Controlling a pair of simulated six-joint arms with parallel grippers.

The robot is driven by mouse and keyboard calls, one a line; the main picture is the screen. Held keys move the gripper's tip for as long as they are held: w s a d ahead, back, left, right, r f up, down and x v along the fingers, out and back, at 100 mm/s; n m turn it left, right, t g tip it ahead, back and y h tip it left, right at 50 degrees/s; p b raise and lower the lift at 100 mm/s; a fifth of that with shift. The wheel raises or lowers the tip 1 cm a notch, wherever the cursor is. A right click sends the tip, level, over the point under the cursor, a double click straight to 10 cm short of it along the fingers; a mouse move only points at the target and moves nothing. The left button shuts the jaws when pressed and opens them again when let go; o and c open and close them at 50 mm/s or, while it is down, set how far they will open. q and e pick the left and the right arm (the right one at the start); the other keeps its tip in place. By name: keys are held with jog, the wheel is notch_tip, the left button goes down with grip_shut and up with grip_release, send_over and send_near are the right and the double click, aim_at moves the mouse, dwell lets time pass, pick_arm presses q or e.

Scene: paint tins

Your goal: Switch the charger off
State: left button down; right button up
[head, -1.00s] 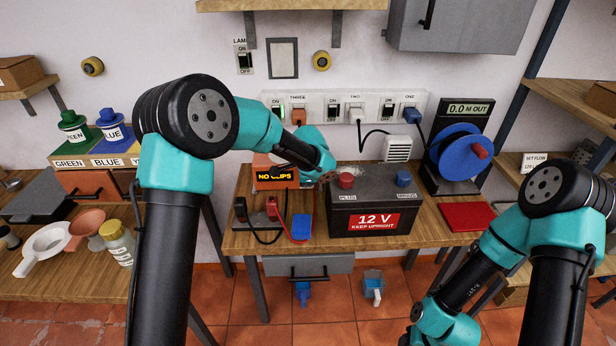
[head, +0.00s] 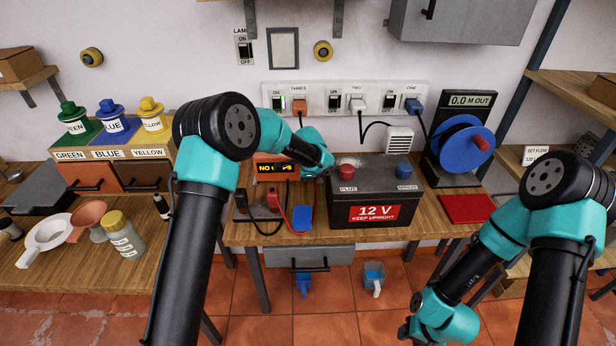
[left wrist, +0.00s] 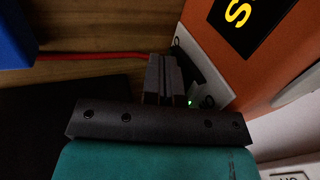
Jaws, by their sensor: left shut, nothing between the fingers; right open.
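The charger (head: 265,181) is an orange box with a lit display, behind my left arm in the head view. Its orange side (left wrist: 262,62) fills the right of the left wrist view, with a yellow letter on a black display. My left gripper (left wrist: 163,70) is shut and empty, close beside a pale plate on the charger that bears a small green light. The fingers hide part of this plate. I cannot tell whether they touch it. In the head view the left fingertips are not clear. My right gripper (head: 407,332) is open and low at the front, away from the bench.
The 12 V battery (head: 376,190) stands right of the charger. A red pad (head: 467,208) lies right.

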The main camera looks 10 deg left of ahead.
pick_arm(q)
jog(key=shift+w+a+f, duration=0.1)
jog(key=shift+w+f, duration=0.05)
jog(key=shift+w, duration=0.15)
jog(key=shift+f, duration=0.2)
